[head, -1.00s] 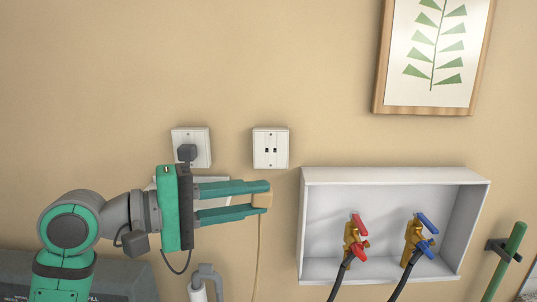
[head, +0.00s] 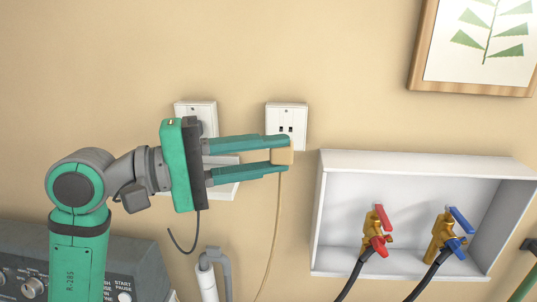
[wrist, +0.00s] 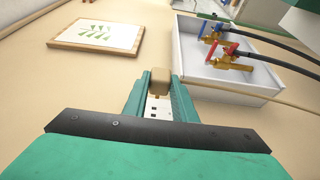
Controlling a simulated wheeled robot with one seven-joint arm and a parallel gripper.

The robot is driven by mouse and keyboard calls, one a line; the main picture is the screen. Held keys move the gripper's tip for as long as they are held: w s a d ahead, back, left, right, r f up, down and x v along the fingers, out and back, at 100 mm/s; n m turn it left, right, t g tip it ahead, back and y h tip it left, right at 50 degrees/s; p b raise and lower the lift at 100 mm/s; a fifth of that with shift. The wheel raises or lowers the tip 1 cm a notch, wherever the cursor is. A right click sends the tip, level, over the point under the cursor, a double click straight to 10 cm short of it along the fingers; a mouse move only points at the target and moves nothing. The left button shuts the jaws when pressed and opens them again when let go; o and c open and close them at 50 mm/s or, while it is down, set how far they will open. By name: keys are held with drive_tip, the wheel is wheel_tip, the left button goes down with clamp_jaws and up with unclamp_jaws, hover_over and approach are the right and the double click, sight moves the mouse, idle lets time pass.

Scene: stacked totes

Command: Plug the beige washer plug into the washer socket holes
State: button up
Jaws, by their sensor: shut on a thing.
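The beige washer plug (head: 284,156) is held at the tips of my gripper (head: 283,154), which is shut on it. Its beige cord hangs down from it. The washer socket (head: 287,119) is a white wall plate with dark holes. In the head view, the plug and upper finger overlap its lower edge, and its holes show just above the finger. In the wrist view, the plug (wrist: 160,76) sits between the fingertips of my gripper (wrist: 160,82), and the socket plate (wrist: 158,108) shows between the fingers.
A second wall outlet (head: 196,110) is partly hidden behind my gripper. A white recessed box (head: 325,215) with red-handled (head: 378,232) and blue-handled valves (head: 450,235) is to the right. A framed picture (head: 415,72) hangs upper right.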

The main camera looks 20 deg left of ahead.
drive_tip(key=shift+w+a, duration=0.25)
drive_tip(key=shift+w, duration=1.1)
drive_tip(key=shift+w+a, duration=0.2)
drive_tip(key=shift+w, duration=1.15)
drive_tip(key=shift+w+a, duration=0.25)
drive_tip(key=shift+w, duration=1.05)
drive_tip(key=o, duration=1.1)
drive_tip(key=v, duration=1)
drive_tip(key=shift+s+a, duration=0.2)
drive_tip(key=shift+a, duration=0.15)
